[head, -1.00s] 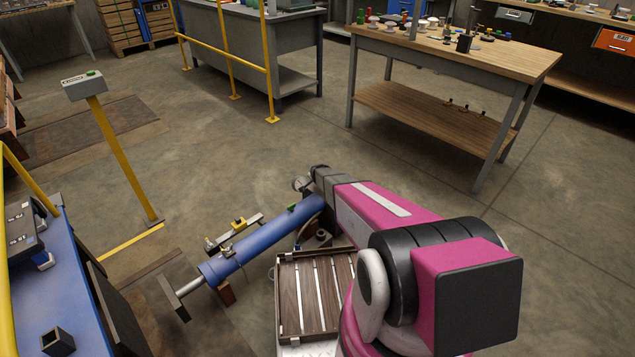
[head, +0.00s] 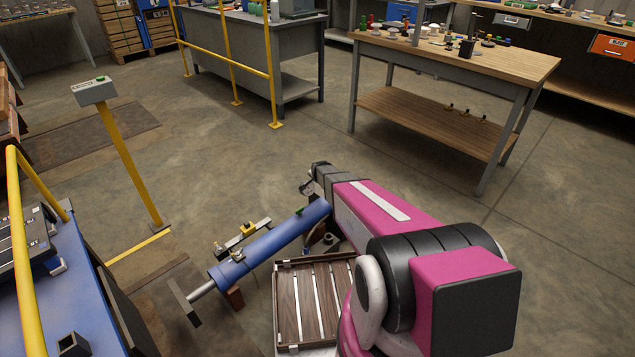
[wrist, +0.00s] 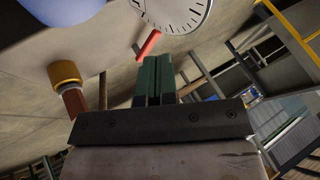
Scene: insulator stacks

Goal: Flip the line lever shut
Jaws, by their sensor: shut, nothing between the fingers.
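In the wrist view, my gripper (wrist: 157,82) shows as two dark green fingers pressed together, with nothing between them. A red lever-like bar (wrist: 149,45) lies tilted just beyond the fingertips; I cannot tell whether they touch. A white dial gauge (wrist: 175,12) is behind and above it. A brass-coloured fitting with a red-brown part (wrist: 66,75) is at the left. In the head view, the blue cylinder (head: 268,246) lies to the left of my arm, and the gauge (head: 307,187) shows at the arm's far end. My fingers and the red bar are hidden there.
A slatted wooden tray (head: 301,305) is beside my arm. A rail with a yellow part (head: 248,228) lies along the cylinder. A yellow post with a grey box (head: 130,160) and a blue bench (head: 60,290) are at left. Open floor lies ahead, before the wooden table (head: 440,110).

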